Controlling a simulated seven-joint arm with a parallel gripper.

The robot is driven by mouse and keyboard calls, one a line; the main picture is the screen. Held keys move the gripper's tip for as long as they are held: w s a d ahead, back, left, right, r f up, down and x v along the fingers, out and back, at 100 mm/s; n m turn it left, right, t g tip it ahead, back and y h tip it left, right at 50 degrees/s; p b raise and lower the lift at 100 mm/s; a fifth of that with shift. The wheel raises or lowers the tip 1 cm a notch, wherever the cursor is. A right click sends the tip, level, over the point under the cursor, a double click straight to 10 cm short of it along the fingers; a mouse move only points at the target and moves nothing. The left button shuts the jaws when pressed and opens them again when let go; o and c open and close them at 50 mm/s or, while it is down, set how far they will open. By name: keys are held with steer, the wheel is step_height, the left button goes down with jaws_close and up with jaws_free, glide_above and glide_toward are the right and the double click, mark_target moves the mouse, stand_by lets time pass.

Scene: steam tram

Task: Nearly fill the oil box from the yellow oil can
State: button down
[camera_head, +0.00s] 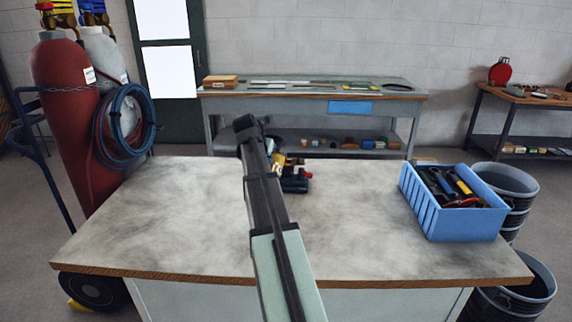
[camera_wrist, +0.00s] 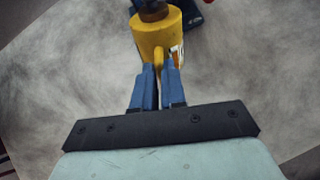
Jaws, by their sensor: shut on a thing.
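The yellow oil can (camera_wrist: 158,38) is at the top middle of the wrist view, with a dark brown part at its far end. My gripper (camera_wrist: 160,78) is shut on its yellow handle between two blue fingers. In the head view the oil can (camera_head: 278,161) shows partly beside my dark arm, which hides the fingers.
The grey worktop (camera_head: 150,215) is mostly clear. A blue crate of tools (camera_head: 440,215) stands at its right end. Gas cylinders (camera_head: 70,120) with a coiled hose (camera_head: 125,130) stand beyond the left edge. Dark buckets (camera_head: 515,285) stand on the floor at right.

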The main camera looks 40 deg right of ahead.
steer(key=shift+f, duration=0.1)
stand_by(0.5)
steer(key=shift+s+a+f, duration=0.1)
steer(key=shift+a+f, duration=0.05)
steer(key=shift+f, duration=0.2)
steer(key=shift+f+h, duration=0.15)
steer(key=shift+h, duration=0.25)
stand_by(0.5)
steer(key=shift+a+f, duration=0.1)
steer(key=shift+f, duration=0.2)
steer(key=shift+r, duration=0.15)
stand_by(0.7)
steer(key=shift+r, duration=0.3)
stand_by(0.9)
steer(key=shift+f, duration=0.45)
steer(key=shift+r, duration=0.15)
stand_by(0.6)
